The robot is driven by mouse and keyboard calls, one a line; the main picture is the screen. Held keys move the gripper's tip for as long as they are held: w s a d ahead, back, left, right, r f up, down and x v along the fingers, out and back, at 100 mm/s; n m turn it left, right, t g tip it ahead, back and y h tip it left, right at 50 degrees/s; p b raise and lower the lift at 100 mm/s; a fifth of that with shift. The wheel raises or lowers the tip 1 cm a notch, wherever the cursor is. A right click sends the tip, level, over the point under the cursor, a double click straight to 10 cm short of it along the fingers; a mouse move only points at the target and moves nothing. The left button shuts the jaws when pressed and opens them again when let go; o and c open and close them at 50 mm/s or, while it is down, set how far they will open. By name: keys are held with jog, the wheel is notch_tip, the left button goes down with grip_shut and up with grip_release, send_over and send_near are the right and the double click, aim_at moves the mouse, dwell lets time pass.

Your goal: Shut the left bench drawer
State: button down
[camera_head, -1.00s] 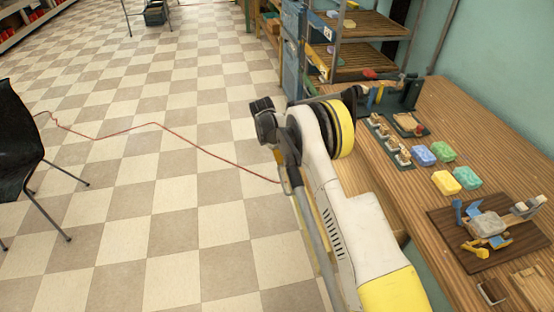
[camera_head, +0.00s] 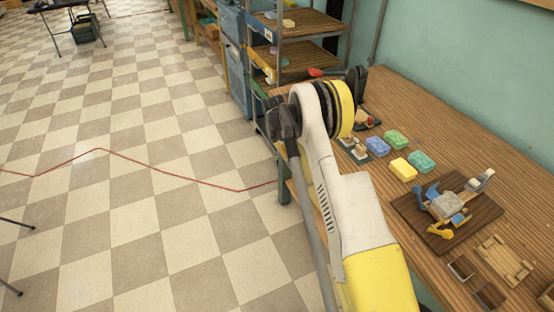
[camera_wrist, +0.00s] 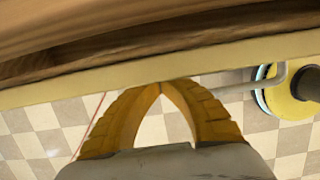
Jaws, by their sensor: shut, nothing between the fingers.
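My gripper (camera_wrist: 160,86) shows in the wrist view as two yellow-orange fingers, shut with their tips together and nothing between them. The tips are at the lower edge of a long pale strip (camera_wrist: 60,91), which looks like the edge of the drawer front. Whether they touch it, I cannot tell. Dark and brown wood (camera_wrist: 150,25) lies above the strip. In the head view my arm covers the bench's front side, so the left drawer and the gripper are hidden there. How far the drawer stands open cannot be seen.
The wooden bench (camera_head: 440,110) runs along the right wall, with soap bars (camera_head: 403,169) and a dark board (camera_head: 485,208) on it. A shelf rack (camera_head: 310,52) and blue crates (camera_head: 236,70) stand beyond. A red cable (camera_head: 150,167) crosses the open checkered floor.

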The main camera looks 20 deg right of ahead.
jog(key=shift+d, duration=0.75)
